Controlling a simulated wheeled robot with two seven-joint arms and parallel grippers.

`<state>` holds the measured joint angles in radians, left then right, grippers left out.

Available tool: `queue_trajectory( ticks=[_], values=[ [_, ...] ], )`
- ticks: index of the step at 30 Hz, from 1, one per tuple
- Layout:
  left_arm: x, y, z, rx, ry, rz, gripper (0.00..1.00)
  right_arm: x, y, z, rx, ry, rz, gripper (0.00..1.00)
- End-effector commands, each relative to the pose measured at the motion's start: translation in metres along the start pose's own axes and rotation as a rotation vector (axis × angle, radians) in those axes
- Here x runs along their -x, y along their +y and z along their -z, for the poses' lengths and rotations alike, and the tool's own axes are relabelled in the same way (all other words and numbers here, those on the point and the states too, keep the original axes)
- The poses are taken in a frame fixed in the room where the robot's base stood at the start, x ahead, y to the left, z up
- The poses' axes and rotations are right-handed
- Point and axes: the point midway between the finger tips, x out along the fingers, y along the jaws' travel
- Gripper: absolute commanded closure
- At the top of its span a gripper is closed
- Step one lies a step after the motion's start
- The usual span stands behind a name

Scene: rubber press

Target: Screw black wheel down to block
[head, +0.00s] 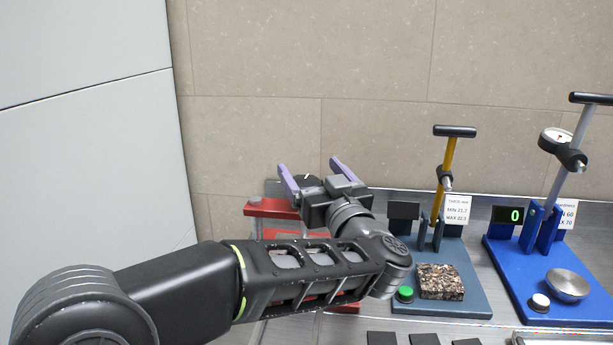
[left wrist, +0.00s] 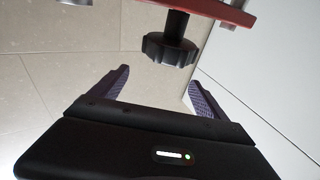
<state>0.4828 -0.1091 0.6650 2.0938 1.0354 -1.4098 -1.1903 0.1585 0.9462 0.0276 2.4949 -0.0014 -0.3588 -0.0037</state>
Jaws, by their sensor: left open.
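The black wheel (left wrist: 170,48) is a knobbed handwheel on a short black shaft below a red bar (left wrist: 205,10) in the left wrist view. My left gripper (left wrist: 159,76) is open, with its purple fingers apart; the wheel appears beyond and between the fingertips, not gripped. In the head view my left gripper (head: 309,165) is over the red press (head: 272,208), which my arm largely covers. The wheel cannot be made out there. Any block under the wheel is hidden. My right gripper is not in view.
Right of the red press stands a grey-blue gauge (head: 470,285) with a yellow lever and a speckled block (head: 440,282) on its base. Further right is a blue gauge (head: 505,262) with a dial. Several dark pads (head: 425,339) lie at the front. A grey panel (head: 85,130) stands left.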

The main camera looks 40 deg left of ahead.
Motion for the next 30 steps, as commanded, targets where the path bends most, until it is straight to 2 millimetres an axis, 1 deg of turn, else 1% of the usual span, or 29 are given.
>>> queue_trajectory(
  ticks=[1, 3, 6, 16, 20, 22, 25, 30],
  values=[
    [0.013, -0.002, -0.014, 0.007, -0.054, -0.002, 0.14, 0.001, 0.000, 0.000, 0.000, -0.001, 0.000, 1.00],
    [0.026, -0.004, -0.030, 0.013, -0.115, 0.000, 0.14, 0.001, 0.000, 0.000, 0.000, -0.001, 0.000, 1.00],
    [0.035, -0.006, -0.042, 0.016, -0.158, 0.004, 0.14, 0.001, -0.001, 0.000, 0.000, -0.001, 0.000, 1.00],
    [0.035, -0.006, -0.044, 0.016, -0.165, 0.006, 0.14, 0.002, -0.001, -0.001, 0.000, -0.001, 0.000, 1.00],
    [0.028, -0.006, -0.044, 0.017, -0.165, 0.006, 0.14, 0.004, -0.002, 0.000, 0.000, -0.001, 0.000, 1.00],
    [0.021, -0.007, -0.045, 0.017, -0.166, 0.008, 0.14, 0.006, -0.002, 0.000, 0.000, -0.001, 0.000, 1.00],
    [0.007, -0.007, -0.047, 0.015, -0.167, 0.008, 0.14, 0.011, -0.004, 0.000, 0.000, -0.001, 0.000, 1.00],
    [-0.020, -0.008, -0.053, 0.016, -0.165, 0.010, 0.14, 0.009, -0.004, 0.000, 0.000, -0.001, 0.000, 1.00]
  ],
)
